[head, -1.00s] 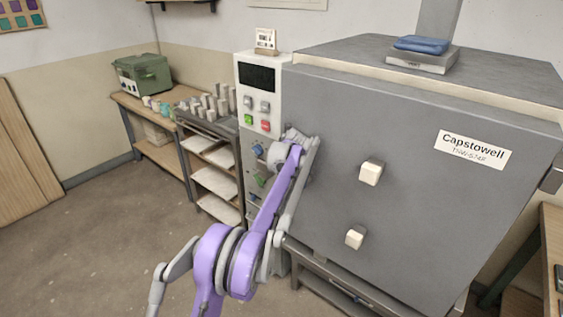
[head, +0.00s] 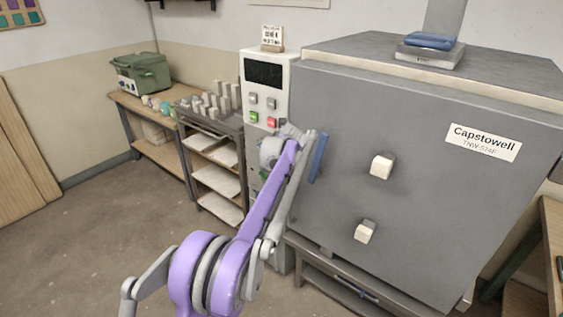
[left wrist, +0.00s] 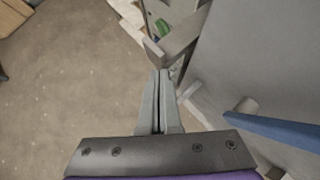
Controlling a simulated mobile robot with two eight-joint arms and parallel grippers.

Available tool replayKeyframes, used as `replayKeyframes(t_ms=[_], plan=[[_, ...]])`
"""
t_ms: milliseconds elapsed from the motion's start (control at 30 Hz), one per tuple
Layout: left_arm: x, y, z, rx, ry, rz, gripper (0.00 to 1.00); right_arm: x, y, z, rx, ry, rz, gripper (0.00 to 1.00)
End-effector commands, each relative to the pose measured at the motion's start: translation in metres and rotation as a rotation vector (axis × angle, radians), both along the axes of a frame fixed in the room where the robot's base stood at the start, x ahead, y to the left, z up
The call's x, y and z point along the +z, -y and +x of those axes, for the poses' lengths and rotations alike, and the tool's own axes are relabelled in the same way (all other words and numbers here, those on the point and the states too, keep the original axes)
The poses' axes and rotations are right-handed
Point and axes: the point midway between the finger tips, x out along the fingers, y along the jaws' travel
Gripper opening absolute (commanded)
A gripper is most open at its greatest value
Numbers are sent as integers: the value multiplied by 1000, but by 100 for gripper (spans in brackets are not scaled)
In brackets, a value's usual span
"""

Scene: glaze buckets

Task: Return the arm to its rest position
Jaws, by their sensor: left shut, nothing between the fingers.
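My purple and grey left arm reaches up from the bottom of the head view to in front of the control panel. In the left wrist view my left gripper (left wrist: 160,76) is shut and empty, its two grey fingers together, pointing toward a grey frame. In the head view its fingers are hidden by the wrist. My right gripper is in neither view.
The large grey kiln (head: 415,150) fills the right, with a blue bar (head: 318,158) on its left side, also in the left wrist view (left wrist: 275,130). A shelf rack (head: 216,180) and a wooden table (head: 150,108) with a green case (head: 141,72) stand left. Floor at left is clear.

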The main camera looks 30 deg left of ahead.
Motion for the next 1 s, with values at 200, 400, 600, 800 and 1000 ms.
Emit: replayKeyframes(t_ms=[200,400,600,800,1000], plan=[[31,-2,-32,0,-1,-1,0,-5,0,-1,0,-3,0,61],[44,-4,-46,1,0,-1,0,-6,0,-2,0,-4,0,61],[47,-3,-48,0,0,-2,0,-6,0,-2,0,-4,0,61],[45,25,-65,99,79,-109,0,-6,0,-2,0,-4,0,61],[27,107,-128,444,300,-463,0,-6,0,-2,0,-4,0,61]])
